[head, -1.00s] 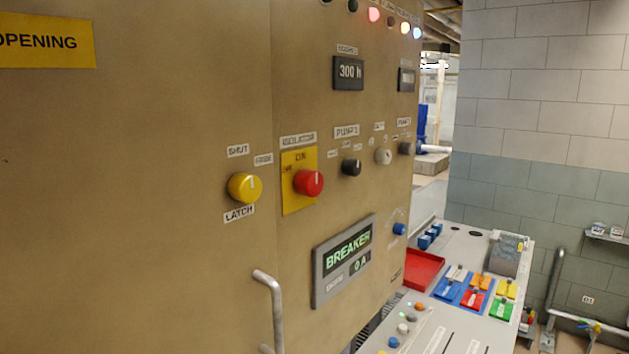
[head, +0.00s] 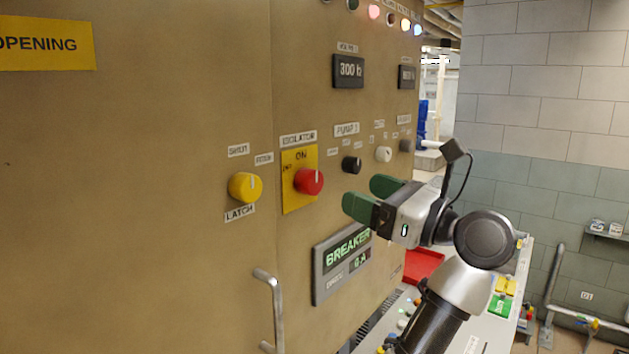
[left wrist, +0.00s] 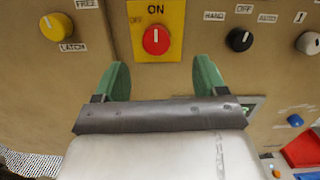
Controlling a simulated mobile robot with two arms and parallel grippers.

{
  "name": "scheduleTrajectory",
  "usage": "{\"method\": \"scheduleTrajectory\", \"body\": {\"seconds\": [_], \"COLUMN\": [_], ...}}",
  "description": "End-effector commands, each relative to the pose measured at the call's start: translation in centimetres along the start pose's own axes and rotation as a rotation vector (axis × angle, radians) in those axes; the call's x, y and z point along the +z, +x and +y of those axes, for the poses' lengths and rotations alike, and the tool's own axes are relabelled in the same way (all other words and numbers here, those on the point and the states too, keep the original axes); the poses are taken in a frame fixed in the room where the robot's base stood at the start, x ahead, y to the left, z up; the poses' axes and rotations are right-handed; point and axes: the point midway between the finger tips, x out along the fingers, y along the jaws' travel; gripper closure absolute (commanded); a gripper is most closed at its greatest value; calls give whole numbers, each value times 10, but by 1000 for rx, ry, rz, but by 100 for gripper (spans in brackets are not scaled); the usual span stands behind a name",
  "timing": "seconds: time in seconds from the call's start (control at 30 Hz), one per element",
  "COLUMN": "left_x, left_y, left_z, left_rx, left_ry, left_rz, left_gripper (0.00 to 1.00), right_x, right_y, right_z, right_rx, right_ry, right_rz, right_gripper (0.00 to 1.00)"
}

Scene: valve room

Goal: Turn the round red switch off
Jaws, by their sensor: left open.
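The round red switch (head: 309,181) sits on a yellow plate (head: 299,201) labelled ISOLATOR on the tan cabinet. In the left wrist view the red switch (left wrist: 156,40) has its white mark pointing up at ON; OFF is printed to the upper left. My left gripper (head: 364,196) is open and empty, to the right of the switch and slightly lower in the head view. In the left wrist view its green fingers (left wrist: 160,80) are spread, with the switch beyond them and between their lines. It does not touch the switch. My right gripper is out of view.
A yellow LATCH knob (head: 244,187) is left of the switch, and a black knob (head: 352,165) is right of it. The BREAKER display (head: 325,279) is below. A metal handle (head: 273,300) sticks out at lower left. A desk with a red tray (head: 424,264) stands at right.

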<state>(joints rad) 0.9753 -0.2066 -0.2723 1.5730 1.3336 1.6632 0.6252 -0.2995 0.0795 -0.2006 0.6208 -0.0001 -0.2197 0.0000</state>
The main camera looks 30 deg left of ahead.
Motion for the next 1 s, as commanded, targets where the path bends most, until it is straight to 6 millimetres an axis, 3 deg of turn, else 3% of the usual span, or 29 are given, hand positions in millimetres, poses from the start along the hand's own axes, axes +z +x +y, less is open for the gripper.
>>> {"method": "scheduleTrajectory", "body": {"seconds": [0.27,0.7,1.0], "left_x": [6,-4,-12], "left_y": [2,79,101], "left_z": [3,6,6], "left_rx": [33,35,32], "left_ry": [-70,-68,-68], "left_rz": [160,156,157], "left_gripper": [28,28,28], "right_x": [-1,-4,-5], "right_y": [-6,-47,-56], "right_z": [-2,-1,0], "right_rx": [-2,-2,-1], "right_ry": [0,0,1], "right_rz": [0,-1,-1], "right_gripper": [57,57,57]}}
